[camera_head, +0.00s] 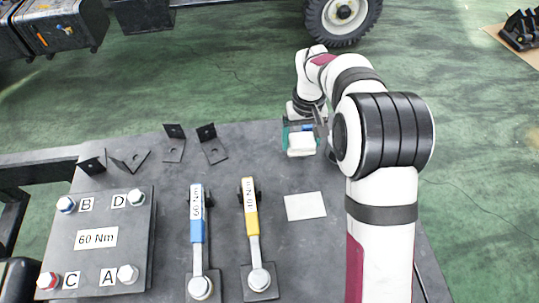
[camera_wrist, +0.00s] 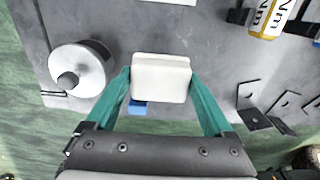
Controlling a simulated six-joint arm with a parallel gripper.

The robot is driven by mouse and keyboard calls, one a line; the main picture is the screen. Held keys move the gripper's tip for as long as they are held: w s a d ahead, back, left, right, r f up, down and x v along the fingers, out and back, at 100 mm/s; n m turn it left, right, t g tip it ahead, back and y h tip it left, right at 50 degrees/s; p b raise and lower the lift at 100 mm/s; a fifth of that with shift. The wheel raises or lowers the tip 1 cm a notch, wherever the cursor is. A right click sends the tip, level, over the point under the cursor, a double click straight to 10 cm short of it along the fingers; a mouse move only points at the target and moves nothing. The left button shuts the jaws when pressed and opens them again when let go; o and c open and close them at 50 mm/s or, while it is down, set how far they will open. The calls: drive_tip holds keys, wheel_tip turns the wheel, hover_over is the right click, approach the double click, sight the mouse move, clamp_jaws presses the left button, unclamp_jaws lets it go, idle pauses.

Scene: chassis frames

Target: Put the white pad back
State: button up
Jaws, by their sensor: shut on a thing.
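The white pad (camera_head: 301,145) is a small pale block near the far edge of the dark table. In the wrist view the pad (camera_wrist: 160,78) sits between the green fingers of my gripper (camera_wrist: 160,74), which are shut on its left and right sides. In the head view my gripper (camera_head: 301,135) is partly hidden by the pad and arm. I cannot tell whether the pad touches the table. A flat pale square (camera_head: 305,206) lies bare on the table, nearer the camera; its edge shows at the top of the wrist view (camera_wrist: 168,1).
A blue-handled wrench (camera_head: 197,225) and a yellow-handled wrench (camera_head: 249,222) stand left of the square. A bolted 60 Nm plate (camera_head: 97,262) is far left. Black brackets (camera_head: 174,148) lie behind. A silver cylinder (camera_wrist: 85,65) and a small blue piece (camera_wrist: 137,107) are near the pad.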

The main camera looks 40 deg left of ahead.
hover_over(268, 159)
wheel_tip(268, 159, down, 5)
drive_tip(key=shift+w+d+f, duration=0.1)
drive_tip(key=shift+d, duration=0.05)
drive_tip(key=shift+f, duration=2.05)
drive_tip(key=shift+f, duration=0.1)
drive_tip(key=o, duration=1.1)
drive_tip(key=shift+c, duration=0.2)
